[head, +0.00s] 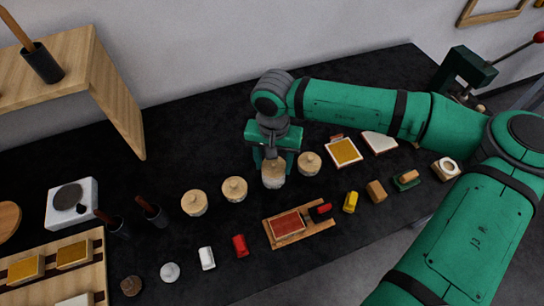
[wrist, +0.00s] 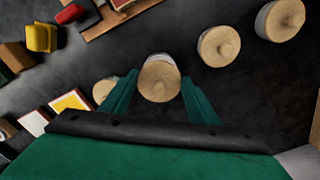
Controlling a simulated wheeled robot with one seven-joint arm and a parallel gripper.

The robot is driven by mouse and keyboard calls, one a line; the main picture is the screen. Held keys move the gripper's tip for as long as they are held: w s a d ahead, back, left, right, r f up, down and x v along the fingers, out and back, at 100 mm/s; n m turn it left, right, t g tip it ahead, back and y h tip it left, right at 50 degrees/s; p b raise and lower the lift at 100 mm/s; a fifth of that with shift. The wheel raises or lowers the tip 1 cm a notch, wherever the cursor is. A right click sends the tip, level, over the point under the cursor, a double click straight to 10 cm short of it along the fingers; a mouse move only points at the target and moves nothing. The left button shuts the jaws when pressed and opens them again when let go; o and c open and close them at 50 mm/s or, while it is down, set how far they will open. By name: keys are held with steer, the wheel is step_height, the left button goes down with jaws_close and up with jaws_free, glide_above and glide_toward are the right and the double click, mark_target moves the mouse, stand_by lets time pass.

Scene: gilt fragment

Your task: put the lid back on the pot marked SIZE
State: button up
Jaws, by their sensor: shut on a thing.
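Several round pots with pale wooden knobbed lids stand in a row. In the head view my gripper (head: 273,160) points down over one pot (head: 272,181), second from the right. It is shut on a wooden lid, which shows between the fingers in the wrist view (wrist: 158,80). A pale pot edge shows just beyond this lid. I cannot tell whether the lid rests on the pot or hangs slightly above it. Other lidded pots stand to the left (head: 194,203) (head: 234,189) and right (head: 309,163). No SIZE marking is readable.
The dark table (head: 340,205) holds a wooden tray with a red pad (head: 287,222), small coloured blocks in front, and framed gilt panels (head: 345,151) to the right. A wooden shelf (head: 118,95) stands back left, a green press (head: 465,72) back right.

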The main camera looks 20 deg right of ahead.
mark_target(273, 169)
steer(key=shift+w+f, duration=0.15)
steer(key=shift+f, duration=1.7)
steer(key=shift+d, duration=0.1)
steer(key=shift+s+a, duration=0.2)
steer(key=shift+s, duration=0.05)
steer(key=shift+f, duration=0.2)
stand_by(1.1)
steer(key=o, duration=1.6)
steer(key=shift+c, duration=0.2)
steer(key=shift+r, duration=0.1)
